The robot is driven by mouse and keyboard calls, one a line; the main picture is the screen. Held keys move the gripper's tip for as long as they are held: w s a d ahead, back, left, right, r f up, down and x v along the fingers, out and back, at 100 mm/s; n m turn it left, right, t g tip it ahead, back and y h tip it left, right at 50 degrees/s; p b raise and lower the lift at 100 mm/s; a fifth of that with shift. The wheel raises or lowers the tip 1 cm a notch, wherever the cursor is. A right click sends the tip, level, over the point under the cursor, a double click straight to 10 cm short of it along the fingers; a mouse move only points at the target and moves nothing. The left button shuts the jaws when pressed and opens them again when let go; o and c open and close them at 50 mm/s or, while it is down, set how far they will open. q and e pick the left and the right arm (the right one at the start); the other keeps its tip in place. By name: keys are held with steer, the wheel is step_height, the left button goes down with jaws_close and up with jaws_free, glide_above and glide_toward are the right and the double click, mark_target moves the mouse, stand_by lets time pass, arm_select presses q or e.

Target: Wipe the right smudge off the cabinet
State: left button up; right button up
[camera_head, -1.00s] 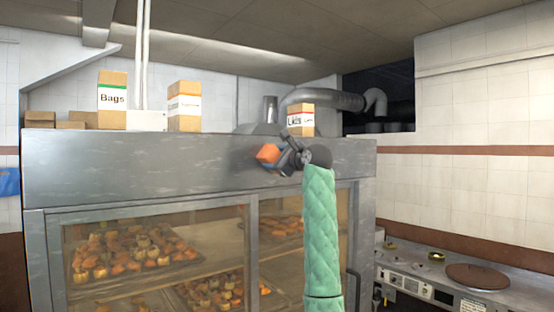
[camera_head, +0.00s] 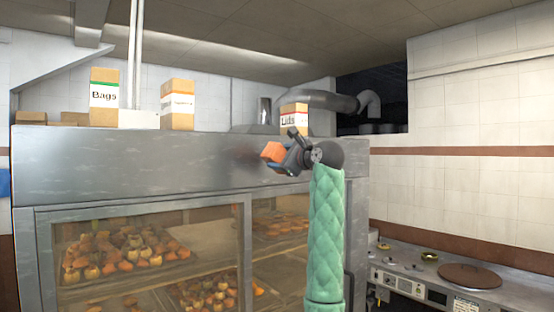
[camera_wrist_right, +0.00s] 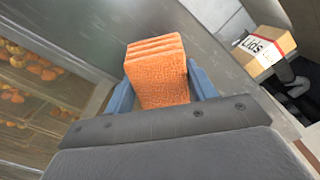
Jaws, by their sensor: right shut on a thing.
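My right gripper (camera_head: 284,158) is shut on an orange sponge (camera_head: 272,151) in front of the cabinet's upper steel panel (camera_head: 120,165). In the right wrist view the sponge (camera_wrist_right: 158,70) sits between the two blue fingers, its far end toward the steel panel. I cannot tell whether it touches the panel. A faint reddish-brown smudge (camera_head: 244,153) shows on the panel just left of the sponge. The sponge and gripper may hide part of it. My left gripper is not in view.
Boxes stand on top of the cabinet: a Bags box (camera_head: 104,97), another box (camera_head: 177,105) and a Lids box (camera_head: 294,119). Glass doors (camera_head: 205,240) below show trays of food. A stove counter (camera_head: 440,275) stands at the right.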

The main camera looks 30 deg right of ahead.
stand_by(0.3)
steer(key=shift+s, duration=1.5)
steer(key=shift+w, duration=0.15)
steer(key=shift+w+a+r+p, duration=0.1)
steer(key=shift+w+p, duration=0.15)
steer(key=shift+w, duration=1.05)
steer(key=shift+w+a+p, duration=0.1)
steer(key=shift+w+p, duration=0.15)
steer(key=shift+w, duration=1.8)
steer(key=shift+w+p, duration=0.3)
steer(key=shift+w, duration=0.7)
